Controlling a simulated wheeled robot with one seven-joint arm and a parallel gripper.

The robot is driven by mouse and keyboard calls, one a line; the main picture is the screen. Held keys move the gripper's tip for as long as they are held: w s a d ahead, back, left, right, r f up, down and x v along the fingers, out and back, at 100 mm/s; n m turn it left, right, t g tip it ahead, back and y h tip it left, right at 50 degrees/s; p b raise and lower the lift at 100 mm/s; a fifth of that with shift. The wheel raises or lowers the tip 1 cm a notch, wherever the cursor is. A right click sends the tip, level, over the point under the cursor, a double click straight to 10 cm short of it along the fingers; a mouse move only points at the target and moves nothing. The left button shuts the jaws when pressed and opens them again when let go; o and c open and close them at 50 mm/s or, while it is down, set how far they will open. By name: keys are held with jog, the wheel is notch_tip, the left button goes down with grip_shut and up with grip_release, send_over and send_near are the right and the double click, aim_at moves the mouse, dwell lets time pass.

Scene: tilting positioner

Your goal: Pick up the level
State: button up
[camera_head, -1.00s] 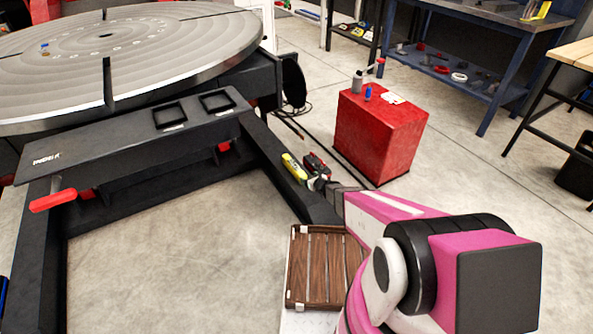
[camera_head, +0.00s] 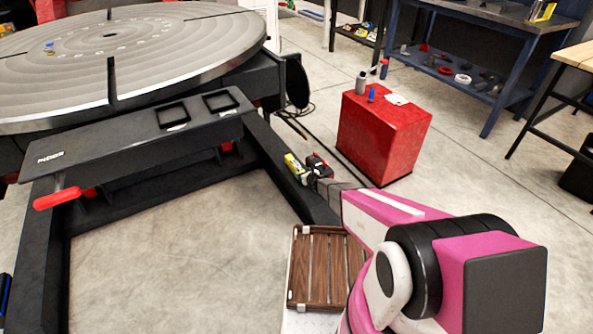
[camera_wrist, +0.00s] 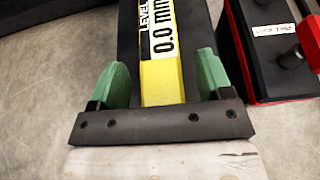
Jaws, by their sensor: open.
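My gripper (camera_wrist: 161,76) is open, with one green finger on each side of the level. Gaps show between the fingers and the level. The near end of the level is hidden behind the gripper's dark crossbar.
A black-and-red device (camera_wrist: 268,45) sits close to the right finger. A red box (camera_head: 383,130) with small items on top stands beyond the beam (camera_head: 268,150). A slatted wooden crate (camera_head: 322,268) is below my arm. The large round table (camera_head: 150,60) is at upper left.

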jog(key=shift+w+a+f, duration=0.1)
jog(key=shift+w+a, duration=0.05)
grip_shut()
